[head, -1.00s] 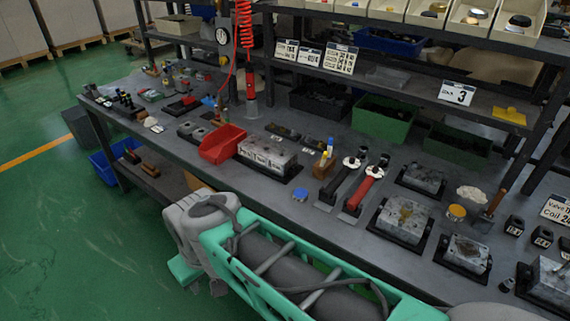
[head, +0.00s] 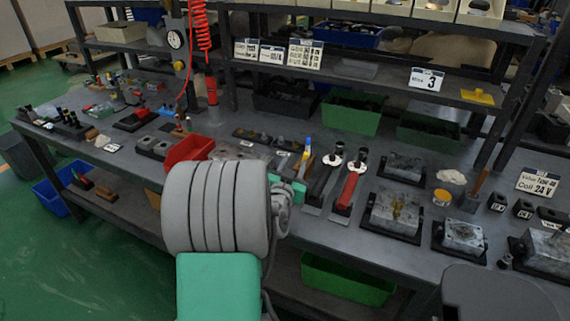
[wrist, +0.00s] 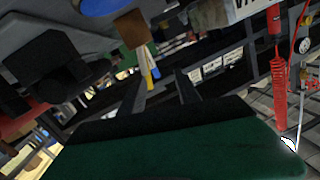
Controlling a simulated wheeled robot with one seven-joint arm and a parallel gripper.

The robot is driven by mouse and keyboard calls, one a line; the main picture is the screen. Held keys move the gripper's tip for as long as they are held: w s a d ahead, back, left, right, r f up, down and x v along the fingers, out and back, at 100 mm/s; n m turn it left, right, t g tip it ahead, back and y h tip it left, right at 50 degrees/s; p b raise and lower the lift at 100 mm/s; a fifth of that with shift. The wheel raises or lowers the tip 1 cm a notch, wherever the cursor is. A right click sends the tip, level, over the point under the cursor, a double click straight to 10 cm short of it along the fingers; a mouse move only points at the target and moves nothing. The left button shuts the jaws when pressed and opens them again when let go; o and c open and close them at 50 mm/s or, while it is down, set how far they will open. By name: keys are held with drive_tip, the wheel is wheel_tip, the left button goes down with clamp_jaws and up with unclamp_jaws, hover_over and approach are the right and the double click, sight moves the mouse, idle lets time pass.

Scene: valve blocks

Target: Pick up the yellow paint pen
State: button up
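The yellow paint pen (head: 306,151) stands in a small wooden block beside a blue-topped pen (head: 308,140), left of the black- and red-handled tools. In the wrist view the scene is tilted nearly upside down; the yellow pen (wrist: 149,81) and the wooden block (wrist: 132,30) show just beyond my fingers. In the head view my grey wrist hides most of the gripper; a teal part (head: 291,188) shows near the block, whose lower part is covered.
A red bin (head: 188,149) is left of the block, partly behind my arm. The red-handled tool (head: 347,188) is close on the right, with metal valve blocks (head: 393,213) beyond. A shelf with green bins (head: 352,113) runs behind. A blue round piece (wrist: 98,5) lies near the block.

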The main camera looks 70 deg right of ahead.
drive_tip(key=shift+s+d+r+m+h, duration=0.2)
drive_tip(key=shift+s+d, duration=0.2)
drive_tip(key=shift+s, duration=0.2)
drive_tip(key=shift+s+d+r+m+h, duration=0.1)
drive_tip(key=shift+s+d+h, duration=0.1)
drive_tip(key=shift+s+d, duration=0.25)
drive_tip(key=d+p, duration=0.1)
drive_tip(key=d, duration=0.5)
drive_tip(key=shift+d+f+p, duration=0.15)
drive_tip(key=shift+d+p, duration=0.25)
clamp_jaws()
